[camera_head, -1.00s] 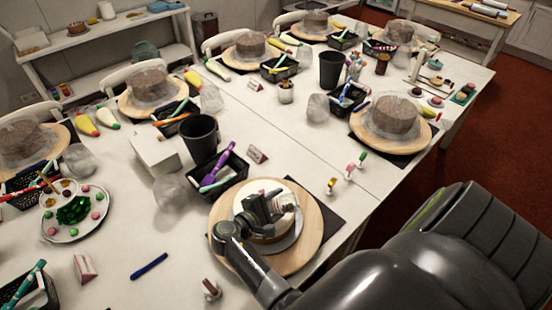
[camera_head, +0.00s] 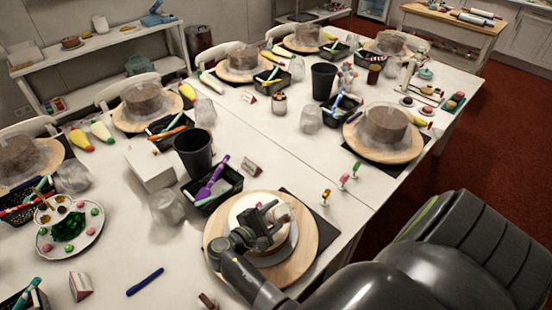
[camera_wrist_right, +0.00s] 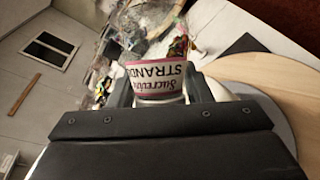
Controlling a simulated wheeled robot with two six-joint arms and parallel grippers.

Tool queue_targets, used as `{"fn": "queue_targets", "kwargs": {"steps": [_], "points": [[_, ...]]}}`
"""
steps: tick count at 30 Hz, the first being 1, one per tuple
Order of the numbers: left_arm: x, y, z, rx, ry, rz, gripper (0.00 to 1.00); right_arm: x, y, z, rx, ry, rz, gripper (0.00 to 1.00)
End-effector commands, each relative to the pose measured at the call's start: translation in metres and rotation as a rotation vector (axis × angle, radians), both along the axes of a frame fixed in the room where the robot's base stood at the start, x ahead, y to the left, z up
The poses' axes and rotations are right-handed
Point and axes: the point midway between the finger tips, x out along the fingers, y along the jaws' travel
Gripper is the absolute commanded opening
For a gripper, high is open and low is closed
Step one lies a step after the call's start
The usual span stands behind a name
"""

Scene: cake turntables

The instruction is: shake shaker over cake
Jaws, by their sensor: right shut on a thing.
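A white round cake (camera_head: 240,207) sits on a wooden turntable (camera_head: 307,232) at the front middle of the head view. My right gripper (camera_head: 274,219) is over the cake and hides much of it. It is shut on the shaker (camera_wrist_right: 158,82), which has a pink and white label with the word "STRANDS" in the right wrist view. In the head view the shaker is mostly hidden by the gripper. I cannot tell whether anything falls from it. The wooden turntable also shows at the right of the wrist view (camera_wrist_right: 265,80). My left gripper is not in view.
A black basket (camera_head: 228,186) with a purple tool and a black cup (camera_head: 194,153) stand behind the turntable. A plate of sweets (camera_head: 48,246) is at the left, and a blue pen (camera_head: 145,282) lies in front. Several other cakes on boards stand farther along the table.

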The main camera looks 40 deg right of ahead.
Motion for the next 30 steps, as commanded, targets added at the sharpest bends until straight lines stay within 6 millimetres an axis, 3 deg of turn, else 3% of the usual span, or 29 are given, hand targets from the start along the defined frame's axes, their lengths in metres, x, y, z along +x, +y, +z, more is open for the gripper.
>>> {"fn": "queue_targets", "kwargs": {"steps": [8, 13, 17, 24, 30], "points": [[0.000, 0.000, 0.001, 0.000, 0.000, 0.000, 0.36, 0.001, 0.000, 0.002, -0.022, 0.017, 0.000, 0.17], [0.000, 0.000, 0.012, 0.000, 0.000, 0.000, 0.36, -0.004, -0.005, 0.009, -0.023, 0.018, 0.000, 0.17], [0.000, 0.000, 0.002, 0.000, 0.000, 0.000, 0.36, 0.001, 0.000, 0.000, -0.019, 0.016, 0.001, 0.17], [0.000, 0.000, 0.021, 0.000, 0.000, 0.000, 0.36, -0.012, -0.017, -0.001, 0.110, -0.105, 0.000, 0.17], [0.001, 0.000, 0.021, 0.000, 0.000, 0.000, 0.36, -0.014, -0.019, -0.006, 0.148, -0.139, 0.000, 0.17]]}}
